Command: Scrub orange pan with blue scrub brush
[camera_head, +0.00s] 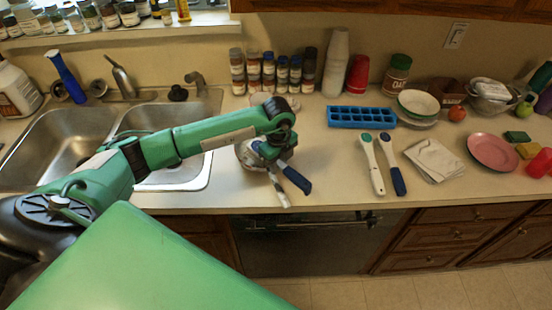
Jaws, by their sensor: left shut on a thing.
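My left gripper (272,150) is over the counter just right of the sink, pointing down, and is shut on a tool with a dark blue handle (297,180). The head of this tool is hidden, so I cannot tell whether it is the scrub brush. A pale, rounded dish or pan (246,154) sits partly hidden under the gripper; I cannot make out an orange pan. A grey-white handle (280,192) sticks out toward the counter's front edge. A bright blue long-handled thing (65,73) leans behind the sink. My right gripper is out of view.
A pink plate (493,151) lies farther right. Spice jars (268,73) and white cups (336,62) stand behind. The double sink (60,135) is left.

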